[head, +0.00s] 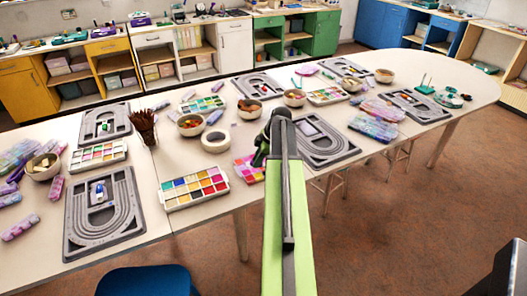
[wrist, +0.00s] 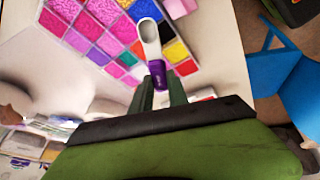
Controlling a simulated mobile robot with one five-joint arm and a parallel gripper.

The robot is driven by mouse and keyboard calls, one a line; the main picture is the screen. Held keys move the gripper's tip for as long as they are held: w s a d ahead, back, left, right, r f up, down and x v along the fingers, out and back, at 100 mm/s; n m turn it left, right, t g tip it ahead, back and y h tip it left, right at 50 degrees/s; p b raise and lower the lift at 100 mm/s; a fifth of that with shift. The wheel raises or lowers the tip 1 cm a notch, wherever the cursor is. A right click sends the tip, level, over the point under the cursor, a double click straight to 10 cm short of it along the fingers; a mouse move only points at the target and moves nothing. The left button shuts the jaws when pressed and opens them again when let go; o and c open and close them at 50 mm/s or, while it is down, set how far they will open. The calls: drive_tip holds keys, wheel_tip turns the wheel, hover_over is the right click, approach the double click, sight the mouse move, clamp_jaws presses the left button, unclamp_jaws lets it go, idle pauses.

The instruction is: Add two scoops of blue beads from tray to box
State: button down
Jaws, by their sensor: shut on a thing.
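My gripper (wrist: 161,92) is shut on the purple handle of a scoop (wrist: 150,36); the scoop's white oval bowl points away from the fingers and looks empty. Below the bowl in the wrist view is a bead tray (wrist: 127,55) with pink, purple, teal, dark blue, red, yellow and black compartments. A dark blue compartment (wrist: 146,10) shows beside the bowl. In the head view, a white multi-colour tray (head: 195,187) sits near the table's front edge, with a pink tray (head: 248,168) beside my arm. I cannot tell which container is the box.
Grey bead boards (head: 104,212) lie left and right of the arm. Clear plastic boxes (head: 372,127) lie at right. A blue stool (head: 145,280) stands before the table.

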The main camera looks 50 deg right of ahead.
drive_tip(key=shift+w+a+f+g+h, duration=0.25)
drive_tip(key=shift+w+a+g+h, duration=0.15)
drive_tip(key=shift+a+g+h, duration=0.2)
wheel_tip(320, 180, up, 2)
drive_tip(key=shift+p, duration=1.15)
drive_tip(key=shift+w+a+r+g+h+p, duration=0.15)
drive_tip(key=shift+a+r+g+h+p, duration=0.1)
drive_tip(key=shift+r+g+h+p, duration=0.35)
